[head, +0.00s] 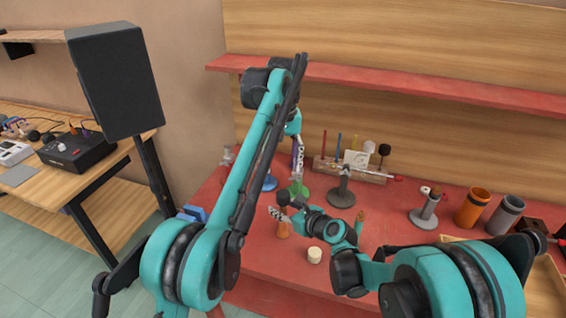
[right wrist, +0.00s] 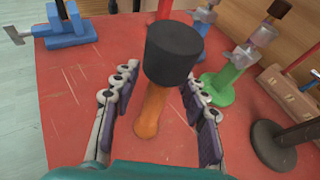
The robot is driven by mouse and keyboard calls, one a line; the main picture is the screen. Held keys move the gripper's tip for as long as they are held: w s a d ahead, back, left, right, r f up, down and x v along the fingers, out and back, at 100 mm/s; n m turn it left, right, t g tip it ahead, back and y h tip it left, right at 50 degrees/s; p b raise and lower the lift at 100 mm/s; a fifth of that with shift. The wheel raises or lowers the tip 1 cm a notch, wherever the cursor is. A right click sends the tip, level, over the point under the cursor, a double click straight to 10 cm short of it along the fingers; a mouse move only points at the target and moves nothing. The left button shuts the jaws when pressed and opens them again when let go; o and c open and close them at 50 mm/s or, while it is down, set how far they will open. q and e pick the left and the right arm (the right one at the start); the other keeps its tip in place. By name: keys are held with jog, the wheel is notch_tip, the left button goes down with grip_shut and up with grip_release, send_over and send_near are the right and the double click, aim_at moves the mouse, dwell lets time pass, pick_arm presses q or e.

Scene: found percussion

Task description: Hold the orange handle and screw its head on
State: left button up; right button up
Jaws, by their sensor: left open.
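The orange handle (right wrist: 150,112) stands upright on the red table, with a black cylindrical head (right wrist: 173,52) at its top; I cannot tell whether the two are screwed together. In the head view the handle (head: 283,231) and dark head (head: 284,199) are partly covered by my right gripper (head: 276,214). In the right wrist view my right gripper (right wrist: 158,105) is open, its fingers on either side of the handle with gaps between. My left gripper (head: 298,160) is open and empty, higher up and behind the head, near the green stand (head: 299,190).
A cream cylinder (head: 314,255) and another orange handle-like piece (head: 361,222) are near my right arm. A dark stand (head: 341,198), a grey stand (head: 424,217), an orange cup (head: 472,208) and a grey cup (head: 505,215) stand on the red table (head: 290,262).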

jog(key=v, duration=1.2)
pick_arm(q)
jog(key=s+a+t, duration=0.3)
jog(key=s+a, duration=0.8)
jog(key=s+a+f+t, duration=0.2)
jog(key=s+a+f, duration=0.1)
jog(key=s+f, duration=0.5)
jog(key=s+a+f+m+t, duration=0.1)
jog(key=s+a+f+t, duration=0.1)
jog(key=s+f, duration=0.6)
jog(key=shift+s+a, duration=0.7)
jog(key=shift+a, duration=0.2)
pick_arm(e)
jog(key=s+d+f+n+g+h, duration=0.1)
jog(key=s+d+n+h, duration=0.3)
jog(key=s+n, duration=0.5)
jog(key=s+d+f+n+g+h, duration=0.1)
jog(key=s+d+n+h, duration=0.3)
jog(key=n, duration=1.5)
jog(key=s+d+g, duration=0.1)
jog(key=s+d, duration=0.2)
jog(key=s, duration=0.3)
jog(key=shift+s+f+n+g, duration=0.3)
jog(key=shift+g, duration=0.1)
